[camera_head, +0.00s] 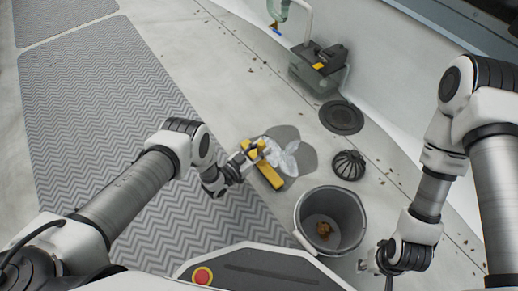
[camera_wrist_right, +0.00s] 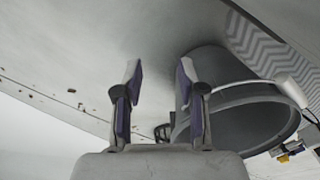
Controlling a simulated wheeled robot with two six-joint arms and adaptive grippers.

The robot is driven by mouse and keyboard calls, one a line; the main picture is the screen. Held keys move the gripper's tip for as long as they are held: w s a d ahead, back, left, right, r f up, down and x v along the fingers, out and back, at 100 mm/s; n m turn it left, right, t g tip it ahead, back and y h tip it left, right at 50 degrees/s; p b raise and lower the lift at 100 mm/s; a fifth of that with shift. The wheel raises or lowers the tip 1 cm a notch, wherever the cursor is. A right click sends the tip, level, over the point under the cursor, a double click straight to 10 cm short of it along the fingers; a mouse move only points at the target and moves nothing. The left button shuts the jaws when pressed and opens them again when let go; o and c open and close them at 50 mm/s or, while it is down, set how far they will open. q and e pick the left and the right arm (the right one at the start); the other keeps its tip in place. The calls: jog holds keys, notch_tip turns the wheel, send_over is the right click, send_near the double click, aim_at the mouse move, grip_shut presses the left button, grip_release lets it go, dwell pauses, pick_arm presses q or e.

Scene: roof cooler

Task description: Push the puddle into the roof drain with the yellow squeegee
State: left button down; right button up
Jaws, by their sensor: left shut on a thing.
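The yellow squeegee (camera_head: 268,174) lies low over the roof in the middle of the head view. My left gripper (camera_head: 246,158) is shut on it at its upper end. The puddle (camera_head: 304,158) is a dark grey patch just right of the squeegee, partly covered by a crumpled whitish, see-through thing (camera_head: 284,160). The roof drain (camera_head: 341,117) is a dark round disc up and right of the puddle, apart from it. My right gripper (camera_head: 372,264) is right of the bucket; in the right wrist view its fingers (camera_wrist_right: 160,95) are apart with nothing between them.
A grey bucket (camera_head: 300,213) with a brown clump (camera_head: 324,229) inside stands in front of the puddle. A black ribbed dome (camera_head: 348,165) lies between bucket and drain. A dark toolbox-like case (camera_head: 318,66) stands behind the drain. A zigzag-patterned walkway mat (camera_head: 110,110) covers the left.

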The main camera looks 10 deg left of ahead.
pick_arm(q)
jog(key=b+x, duration=0.2)
jog(key=x, duration=0.1)
jog(key=shift+d+f, duration=0.15)
jog(key=shift+d, duration=0.2)
jog(key=b+x, duration=0.2)
jog(key=x, duration=0.1)
jog(key=shift+d, duration=0.4)
jog(key=shift+d+b, duration=0.1)
jog(key=shift+b, duration=0.2)
